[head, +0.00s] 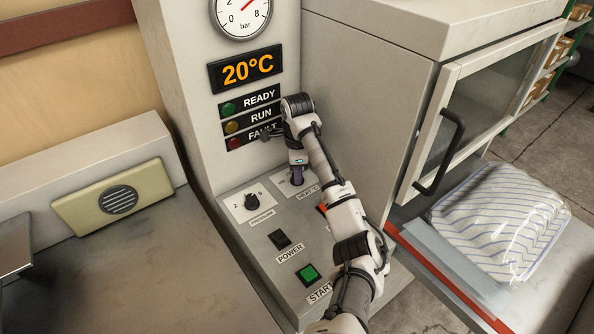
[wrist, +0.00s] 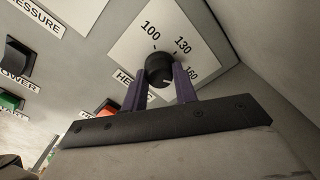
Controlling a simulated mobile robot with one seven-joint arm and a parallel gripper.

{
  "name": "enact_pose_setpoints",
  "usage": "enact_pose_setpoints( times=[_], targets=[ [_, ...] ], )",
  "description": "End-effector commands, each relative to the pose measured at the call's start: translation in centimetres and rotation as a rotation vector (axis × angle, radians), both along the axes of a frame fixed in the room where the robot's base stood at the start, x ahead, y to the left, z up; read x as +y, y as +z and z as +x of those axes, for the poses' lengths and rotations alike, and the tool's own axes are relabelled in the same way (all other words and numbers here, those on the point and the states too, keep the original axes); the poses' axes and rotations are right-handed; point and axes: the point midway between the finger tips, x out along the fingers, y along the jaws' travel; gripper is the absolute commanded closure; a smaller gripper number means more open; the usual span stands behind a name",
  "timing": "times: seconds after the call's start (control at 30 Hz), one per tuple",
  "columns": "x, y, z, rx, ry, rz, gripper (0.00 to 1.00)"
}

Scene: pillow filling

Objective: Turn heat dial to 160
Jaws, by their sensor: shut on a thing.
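The heat dial (wrist: 160,68) is a round black knob on a white plate (wrist: 140,42) marked 100, 130 and 160. It shows in the wrist view at top centre. A small pale mark shows on the knob's lower edge; I cannot tell for sure which number the dial points at. My gripper (wrist: 160,82) has its two purple fingers shut on the knob, one on each side. In the head view my gripper (head: 297,178) reaches down to the sloping panel and hides most of the dial; the heat label (head: 308,191) shows beside it.
The pressure dial (head: 251,201) is left of my gripper. The power switch (head: 279,239) and green start button (head: 308,274) are nearer. The display (head: 247,69) reads 20°C. A cabinet with a door handle (head: 439,152) stands right, beside a bagged striped pillow (head: 500,222).

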Motion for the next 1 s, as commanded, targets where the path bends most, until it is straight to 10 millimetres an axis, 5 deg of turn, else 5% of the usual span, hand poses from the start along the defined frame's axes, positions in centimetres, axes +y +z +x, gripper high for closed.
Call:
enact_pose_setpoints(
  times=[0.27,0.3,0.47,0.77,1.0],
  targets=[
    [-0.1,0.2,0.1,-0.007,-0.003,0.000,0.94],
    [-0.1,0.2,0.1,-0.007,-0.002,0.000,0.70],
    [-0.1,0.2,0.1,-0.005,-0.001,0.000,0.50],
    [0.0,0.2,0.0,-0.002,0.000,0.000,0.50],
    [-0.2,2.5,0.1,-0.006,0.000,-0.003,0.50]
  ],
)
